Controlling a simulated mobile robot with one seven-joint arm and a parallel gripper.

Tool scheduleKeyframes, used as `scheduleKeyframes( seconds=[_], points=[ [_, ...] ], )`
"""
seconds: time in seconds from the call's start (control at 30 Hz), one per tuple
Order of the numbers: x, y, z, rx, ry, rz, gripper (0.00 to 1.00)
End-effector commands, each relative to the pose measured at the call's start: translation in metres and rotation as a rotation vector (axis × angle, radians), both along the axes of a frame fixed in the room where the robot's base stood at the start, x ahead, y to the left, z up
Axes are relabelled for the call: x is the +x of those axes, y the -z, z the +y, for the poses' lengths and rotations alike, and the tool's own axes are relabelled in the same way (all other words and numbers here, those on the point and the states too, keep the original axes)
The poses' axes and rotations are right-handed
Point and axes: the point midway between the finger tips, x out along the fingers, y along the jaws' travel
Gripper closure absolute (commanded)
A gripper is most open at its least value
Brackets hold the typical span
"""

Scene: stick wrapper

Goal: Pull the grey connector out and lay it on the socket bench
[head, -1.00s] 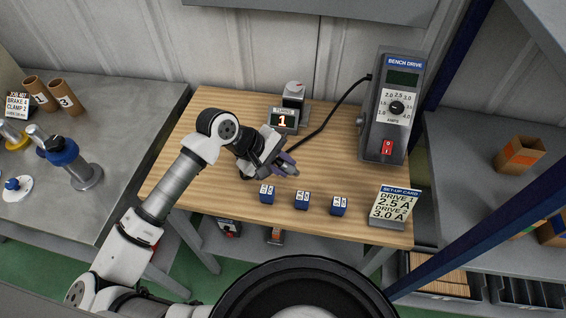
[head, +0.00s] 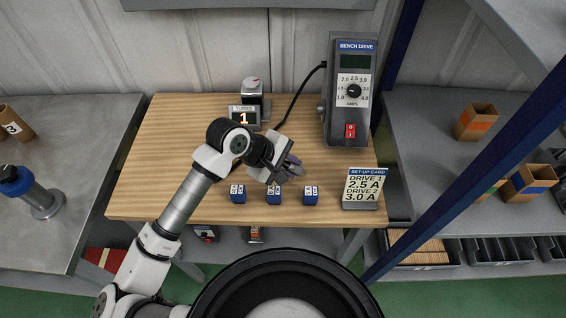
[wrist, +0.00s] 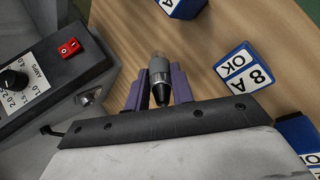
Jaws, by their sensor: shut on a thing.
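The grey connector (wrist: 159,67) is a short cylinder with a black end and a paler tip, seen in the wrist view. My gripper (wrist: 159,84) is shut on it, with a purple finger on each side. The wooden socket bench (head: 165,130) spreads beneath. In the head view my gripper (head: 291,168) is over the bench's middle right, behind the small blue blocks; the connector cannot be made out there. A silver socket on the bench drive's side (wrist: 91,95) shows in the wrist view, apart from the connector.
The bench drive (head: 347,95) stands at the back right, with a black cable (head: 297,96) running left. A counter reading 1 (head: 243,118) stands behind my arm. Blue blocks (head: 238,194) line the front, beside the set-up card (head: 363,188). The bench's left side is clear.

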Motion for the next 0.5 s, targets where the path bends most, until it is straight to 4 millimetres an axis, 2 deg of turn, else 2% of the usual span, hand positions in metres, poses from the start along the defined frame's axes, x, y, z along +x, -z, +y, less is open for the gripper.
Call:
scheduleKeyframes(
  seconds=[0.4,0.43,0.5],
  points=[
    [-0.0001,0.0052,0.0001,0.0,0.001,0.0,1.0],
    [-0.0001,0.0052,0.0001,0.0,0.001,0.0,0.73],
    [-0.0001,0.0051,0.0002,0.0,0.001,0.0,0.63]
  ],
)
